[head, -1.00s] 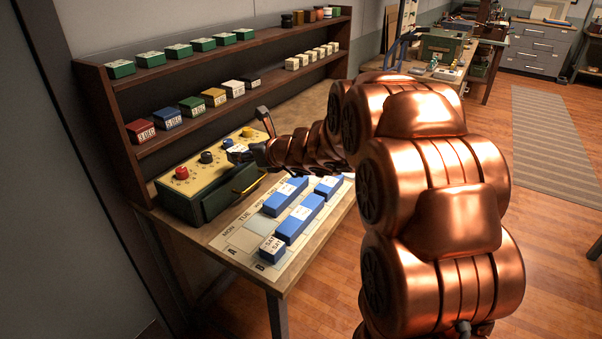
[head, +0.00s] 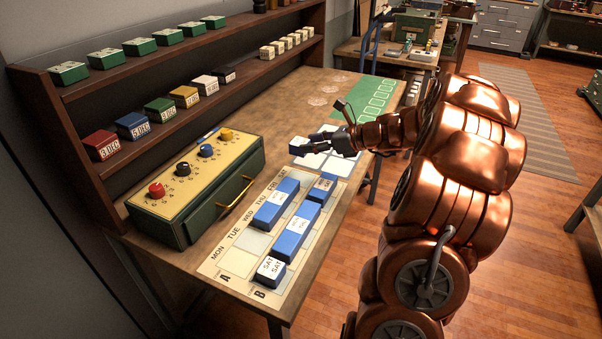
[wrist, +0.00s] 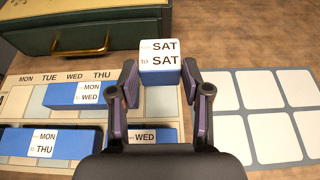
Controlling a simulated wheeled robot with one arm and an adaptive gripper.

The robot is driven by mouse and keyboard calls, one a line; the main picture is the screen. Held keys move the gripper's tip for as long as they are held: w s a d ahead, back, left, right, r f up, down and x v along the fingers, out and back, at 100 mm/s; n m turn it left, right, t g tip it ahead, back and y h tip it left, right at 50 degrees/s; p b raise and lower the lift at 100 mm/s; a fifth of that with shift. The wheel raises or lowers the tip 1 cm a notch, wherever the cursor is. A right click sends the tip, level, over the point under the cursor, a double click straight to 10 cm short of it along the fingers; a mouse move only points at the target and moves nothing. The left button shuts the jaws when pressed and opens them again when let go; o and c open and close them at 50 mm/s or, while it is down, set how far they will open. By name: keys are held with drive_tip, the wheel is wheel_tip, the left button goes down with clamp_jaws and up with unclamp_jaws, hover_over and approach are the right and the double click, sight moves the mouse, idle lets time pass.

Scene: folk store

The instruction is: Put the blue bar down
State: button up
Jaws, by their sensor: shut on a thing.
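A short blue bar (wrist: 160,58) with a white SAT to SAT label is between the fingers of my gripper (wrist: 160,80) in the wrist view. The fingers touch it on both sides.
A green box with coloured knobs and a yellow handle (head: 250,186) stands left of the board. Behind it is a wooden shelf (head: 170,125) with small boxes. The white panel grid (wrist: 265,110) lies right of the board. A green mat (head: 380,97) lies farther back.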

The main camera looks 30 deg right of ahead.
drive_tip(key=f, duration=0.4)
drive_tip(key=shift+a+f, duration=0.2)
drive_tip(key=shift+f, duration=2.4)
drive_tip(key=shift+f, duration=0.1)
drive_tip(key=o, duration=0.9)
